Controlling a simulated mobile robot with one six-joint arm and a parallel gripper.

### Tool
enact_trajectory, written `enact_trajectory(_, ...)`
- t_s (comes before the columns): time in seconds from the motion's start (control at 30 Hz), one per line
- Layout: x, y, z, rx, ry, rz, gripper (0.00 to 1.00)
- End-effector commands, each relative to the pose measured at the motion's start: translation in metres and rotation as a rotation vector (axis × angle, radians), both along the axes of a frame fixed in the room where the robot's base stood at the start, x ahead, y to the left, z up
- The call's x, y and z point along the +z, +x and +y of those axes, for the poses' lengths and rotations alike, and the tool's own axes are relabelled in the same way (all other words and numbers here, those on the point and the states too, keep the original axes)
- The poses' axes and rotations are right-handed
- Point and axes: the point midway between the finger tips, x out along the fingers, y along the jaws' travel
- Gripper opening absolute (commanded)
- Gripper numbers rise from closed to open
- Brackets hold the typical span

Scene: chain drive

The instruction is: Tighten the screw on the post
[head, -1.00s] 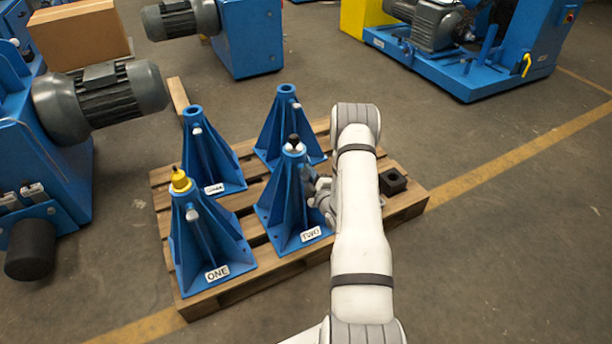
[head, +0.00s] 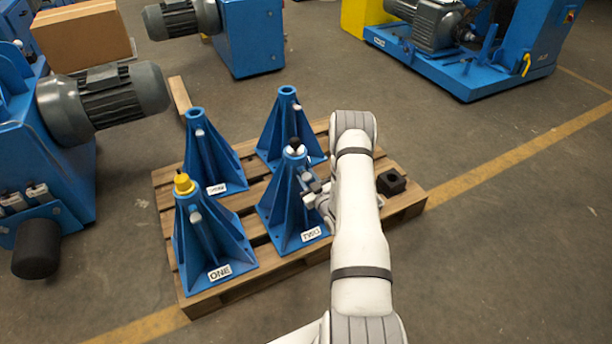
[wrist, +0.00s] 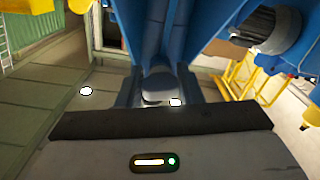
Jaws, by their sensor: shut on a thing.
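Blue post TWO (head: 290,205) stands upright at the front right of the pallet, with a white collar and a black knob (head: 295,143) on top. My gripper (head: 310,184) is at the upper right side of this post, at the height of its side screw. It is shut on the screw; the grip itself is small and partly hidden by my own arm in the head view. In the wrist view a grey rounded piece (wrist: 157,90) sits at the middle, against the blue post. Post ONE (head: 208,245) shows a similar pale screw (head: 196,214) on its side.
The wooden pallet (head: 180,292) also carries two blue posts behind, at left (head: 208,160) and right (head: 285,125). Post ONE has a yellow cap (head: 184,184). A black block (head: 391,182) lies at the pallet's right. Floor right of the pallet is clear.

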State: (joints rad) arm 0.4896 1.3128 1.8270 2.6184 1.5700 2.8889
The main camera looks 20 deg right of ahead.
Motion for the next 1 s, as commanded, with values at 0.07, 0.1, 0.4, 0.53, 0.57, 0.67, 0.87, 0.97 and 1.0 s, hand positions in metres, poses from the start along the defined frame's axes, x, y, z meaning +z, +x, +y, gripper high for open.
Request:
enact_trajectory(0.07,-0.0002,-0.0030,0.0005,-0.003,0.043,0.011,0.10)
enact_trajectory(0.1,-0.0002,-0.0030,0.0005,-0.002,0.059,0.011,0.10)
enact_trajectory(0.4,-0.0026,-0.0028,0.0010,-0.002,0.128,0.012,0.10)
enact_trajectory(0.53,-0.0033,-0.0030,0.0012,-0.002,0.133,0.012,0.10)
enact_trajectory(0.57,-0.0035,-0.0030,0.0013,-0.002,0.132,0.012,0.10)
enact_trajectory(0.67,-0.0037,-0.0031,0.0014,-0.002,0.131,0.012,0.10)
enact_trajectory(0.87,-0.0038,-0.0032,0.0017,-0.002,0.131,0.012,0.36)
enact_trajectory(0.97,-0.0030,-0.0026,0.0016,-0.001,0.130,0.010,0.44)
enact_trajectory(1.0,-0.0026,-0.0023,0.0016,-0.001,0.129,0.009,0.47)
